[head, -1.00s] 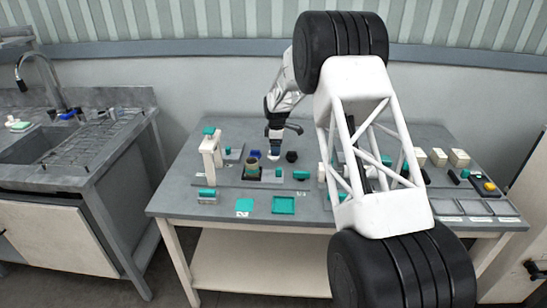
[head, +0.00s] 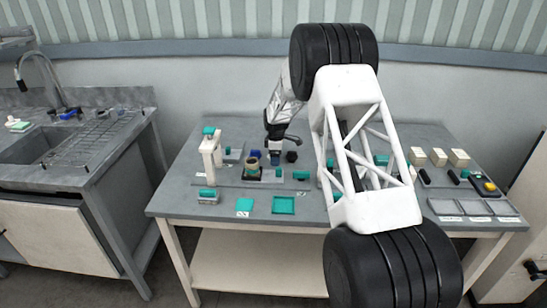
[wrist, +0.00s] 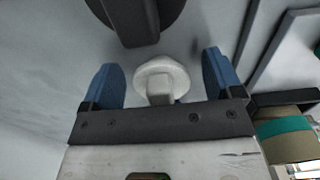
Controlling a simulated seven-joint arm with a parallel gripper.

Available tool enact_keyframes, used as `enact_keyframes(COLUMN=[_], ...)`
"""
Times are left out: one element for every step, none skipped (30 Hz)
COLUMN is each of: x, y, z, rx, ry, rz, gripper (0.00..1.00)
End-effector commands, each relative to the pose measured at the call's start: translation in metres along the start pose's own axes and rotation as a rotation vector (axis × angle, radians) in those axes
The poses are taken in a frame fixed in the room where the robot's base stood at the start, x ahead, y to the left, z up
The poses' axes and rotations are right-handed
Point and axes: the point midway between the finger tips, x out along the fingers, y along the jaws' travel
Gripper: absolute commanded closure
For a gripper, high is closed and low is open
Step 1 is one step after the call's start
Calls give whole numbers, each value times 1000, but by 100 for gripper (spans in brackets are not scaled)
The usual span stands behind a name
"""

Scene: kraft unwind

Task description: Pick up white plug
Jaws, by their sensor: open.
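The white plug (wrist: 162,78), with a round flange and a squarish stem, shows in the wrist view between the two blue fingertips of my gripper (wrist: 163,80). The fingers are apart, with a gap on each side of the plug. In the head view my gripper (head: 275,158) is low over the back middle of the table, and the plug cannot be made out there.
A black knob-like part (wrist: 140,18) is just beyond the plug; a dark piece (head: 292,156) stands right of my gripper. A roll with a teal band (wrist: 285,135) is close on the right in the wrist view. The grey table (head: 180,190) holds several teal parts.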

Motion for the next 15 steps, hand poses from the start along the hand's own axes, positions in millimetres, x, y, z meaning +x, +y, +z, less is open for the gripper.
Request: enact_keyframes(x=[0, 0, 0, 0, 0, 0, 0, 0, 0, 0, 0, 0, 0, 0, 0], y=[0, 0, 0, 0, 0, 0, 0, 0, 0, 0, 0, 0, 0, 0, 0], z=[0, 0, 0, 0, 0, 0, 0, 0, 0, 0, 0, 0, 0, 0, 0], rx=[0, 0, 0, 0, 0, 0, 0, 0, 0, 0, 0, 0, 0, 0, 0], ry=[0, 0, 0, 0, 0, 0, 0, 0, 0, 0, 0, 0, 0, 0, 0], rz=[0, 0, 0, 0, 0, 0, 0, 0, 0, 0, 0, 0, 0, 0, 0], gripper=[15, 15, 15, 15, 15, 15, 15, 15, 21, 25, 30, 36, 41, 45, 52])
